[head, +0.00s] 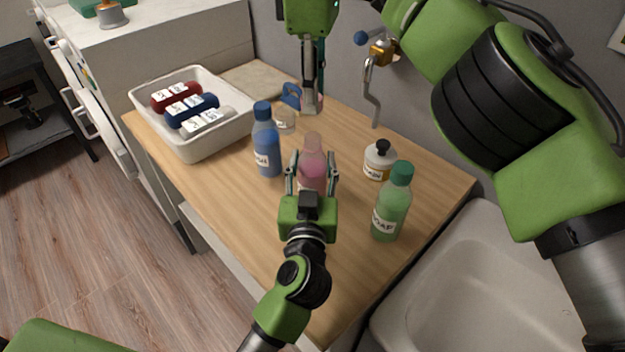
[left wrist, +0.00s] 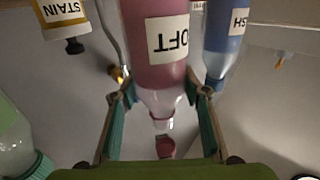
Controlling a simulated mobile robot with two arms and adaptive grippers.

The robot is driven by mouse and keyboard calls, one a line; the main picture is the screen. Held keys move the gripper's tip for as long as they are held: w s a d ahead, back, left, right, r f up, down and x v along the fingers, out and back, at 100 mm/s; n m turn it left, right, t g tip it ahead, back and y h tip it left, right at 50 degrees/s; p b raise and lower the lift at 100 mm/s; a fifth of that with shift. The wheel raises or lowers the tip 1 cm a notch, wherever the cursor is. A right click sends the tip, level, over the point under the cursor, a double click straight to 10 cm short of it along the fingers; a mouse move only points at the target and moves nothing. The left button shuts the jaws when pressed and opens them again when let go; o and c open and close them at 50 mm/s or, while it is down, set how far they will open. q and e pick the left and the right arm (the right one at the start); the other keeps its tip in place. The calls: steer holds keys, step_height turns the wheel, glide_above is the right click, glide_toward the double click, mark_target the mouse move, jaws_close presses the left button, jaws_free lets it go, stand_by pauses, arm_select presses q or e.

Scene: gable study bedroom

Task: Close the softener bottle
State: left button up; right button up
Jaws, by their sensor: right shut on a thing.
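The softener bottle (head: 313,150), pink with a pale clear neck, stands upright on the wooden counter. In the left wrist view it appears upside down with the label "SOFT" (left wrist: 167,37). My left gripper (head: 312,170) is open, with one finger on each side of the bottle. Its fingers flank the bottle's shoulder in the left wrist view (left wrist: 163,95). My right gripper (head: 311,107) is shut on a small pinkish cap (head: 319,103), beyond the bottle and mostly hidden by the fingers. A dark red cap-like piece (left wrist: 165,147) shows apart from the neck in the left wrist view.
A blue bottle (head: 268,145) stands left of the softener, a green bottle (head: 391,208) and a white stain bottle (head: 379,160) to its right. A clear jar (head: 285,122) is behind. A white bin (head: 208,150) stands left, a sink (head: 470,270) right. The front counter is clear.

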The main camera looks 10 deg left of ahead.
mark_target(314, 137)
steer(key=shift+f, duration=2.5)
steer(key=shift+f, duration=0.1)
steer(key=shift+f, duration=0.75)
steer(key=shift+f, duration=0.6)
